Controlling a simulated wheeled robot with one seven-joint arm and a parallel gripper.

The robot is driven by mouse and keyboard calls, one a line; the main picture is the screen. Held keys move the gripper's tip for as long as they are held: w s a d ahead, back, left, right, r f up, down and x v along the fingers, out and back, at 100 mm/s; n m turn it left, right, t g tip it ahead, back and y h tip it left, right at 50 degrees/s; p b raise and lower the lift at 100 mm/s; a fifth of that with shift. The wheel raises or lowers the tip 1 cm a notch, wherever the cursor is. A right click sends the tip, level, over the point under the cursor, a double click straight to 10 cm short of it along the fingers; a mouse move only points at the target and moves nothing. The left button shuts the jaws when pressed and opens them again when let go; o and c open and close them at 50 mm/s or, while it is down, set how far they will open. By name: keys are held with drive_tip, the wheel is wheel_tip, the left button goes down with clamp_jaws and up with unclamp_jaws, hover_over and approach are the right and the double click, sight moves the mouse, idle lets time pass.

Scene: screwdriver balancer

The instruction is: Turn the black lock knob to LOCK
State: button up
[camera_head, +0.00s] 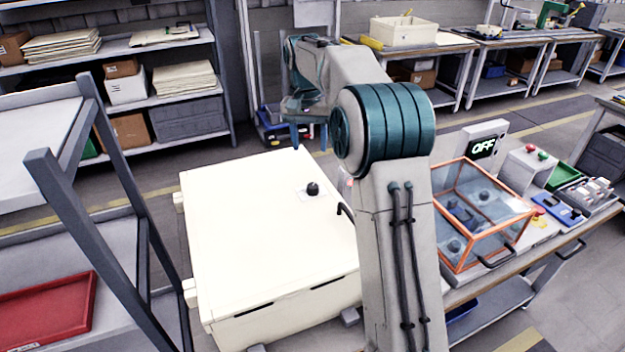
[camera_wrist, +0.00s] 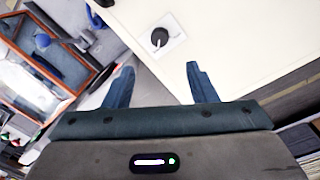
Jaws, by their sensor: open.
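The black lock knob (camera_head: 313,188) sits on a small pale label plate on the large cream cabinet panel (camera_head: 240,230). In the wrist view the knob (camera_wrist: 159,38) is near the top centre, with a white pointer mark on it; the label's lettering is too small to read. My gripper (camera_wrist: 155,75) is open and empty, its two blue fingers spread. The knob appears beyond the fingertips and roughly between them, apart from both. In the head view my gripper (camera_head: 308,135) is beyond the cabinet's far edge, partly hidden by my arm.
A black handle (camera_head: 345,210) stands near the cabinet's right edge. An orange-framed clear box (camera_head: 470,262) and an OFF display (camera_head: 484,147) are on the bench at right. A grey rack (camera_head: 70,160) with a red tray (camera_head: 45,308) stands at left.

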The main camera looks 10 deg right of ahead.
sight(312, 186)
drive_tip(key=f, duration=0.4)
drive_tip(key=f+p, duration=0.1)
drive_tip(key=f, duration=0.8)
drive_tip(key=shift+s+d, duration=0.15)
drive_tip(key=shift+d, duration=0.15)
drive_tip(key=c, duration=1)
